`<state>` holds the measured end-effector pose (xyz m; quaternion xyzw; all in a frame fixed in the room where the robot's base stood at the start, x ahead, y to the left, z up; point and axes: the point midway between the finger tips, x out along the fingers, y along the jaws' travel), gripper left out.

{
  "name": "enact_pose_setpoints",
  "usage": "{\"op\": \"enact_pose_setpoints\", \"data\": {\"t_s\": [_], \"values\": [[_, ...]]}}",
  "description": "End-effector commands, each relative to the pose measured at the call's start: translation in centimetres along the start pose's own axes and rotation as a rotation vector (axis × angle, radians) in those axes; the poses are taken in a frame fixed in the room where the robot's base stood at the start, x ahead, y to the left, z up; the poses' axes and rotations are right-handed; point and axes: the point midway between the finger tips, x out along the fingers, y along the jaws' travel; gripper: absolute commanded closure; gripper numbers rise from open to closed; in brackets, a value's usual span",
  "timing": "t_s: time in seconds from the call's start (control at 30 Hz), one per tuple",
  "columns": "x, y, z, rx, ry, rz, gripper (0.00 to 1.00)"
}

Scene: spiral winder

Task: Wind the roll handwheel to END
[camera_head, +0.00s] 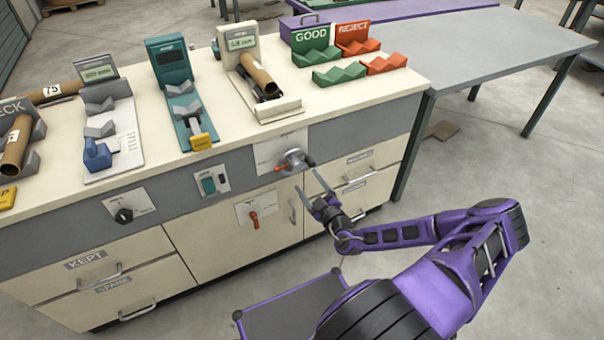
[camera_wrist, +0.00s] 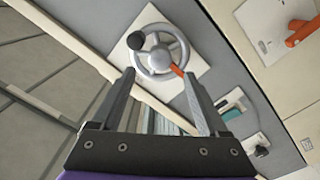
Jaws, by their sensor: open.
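The roll handwheel (camera_head: 293,158) is a small grey wheel on a pale plate on the bench front. In the wrist view the handwheel (camera_wrist: 168,60) shows its spokes, a black knob (camera_wrist: 136,41) at upper left and an orange-red mark (camera_wrist: 177,71) at lower right. My gripper (camera_head: 305,178) is in front of and just below the wheel in the head view. In the wrist view my gripper (camera_wrist: 159,73) is open, with its fingers apart on either side of the wheel's lower part and nothing held. Whether they touch it cannot be told. The plate's markings are too small to read.
Below the wheel is a plate with a red lever (camera_head: 253,217). A switch with a green button (camera_head: 209,184) and a black knob (camera_head: 123,214) sit further left. Drawer handles jut from the bench front. Several fixtures and a brown tube (camera_head: 258,72) stand on top.

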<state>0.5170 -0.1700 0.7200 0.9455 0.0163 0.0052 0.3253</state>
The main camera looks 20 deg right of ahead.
Motion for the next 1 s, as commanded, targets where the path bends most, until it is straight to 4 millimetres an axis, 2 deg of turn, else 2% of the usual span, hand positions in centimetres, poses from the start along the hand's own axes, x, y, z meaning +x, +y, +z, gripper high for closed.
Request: {"op": "enact_pose_setpoints", "data": {"t_s": [0.03, 0.2, 0.4, 0.6, 1.0], "values": [[-1.4, 0.2, 0.1, 0.0, -0.003, 0.001, 0.22], [-5.5, 0.1, 0.0, 0.001, -0.003, 0.001, 0.22], [-9.3, 0.0, 0.1, 0.001, -0.002, 0.0, 0.22], [-11.0, 0.0, 0.0, 0.001, 0.0, 0.0, 0.22], [-11.2, 0.0, 0.0, 0.001, 0.0, 0.0, 0.22]]}}
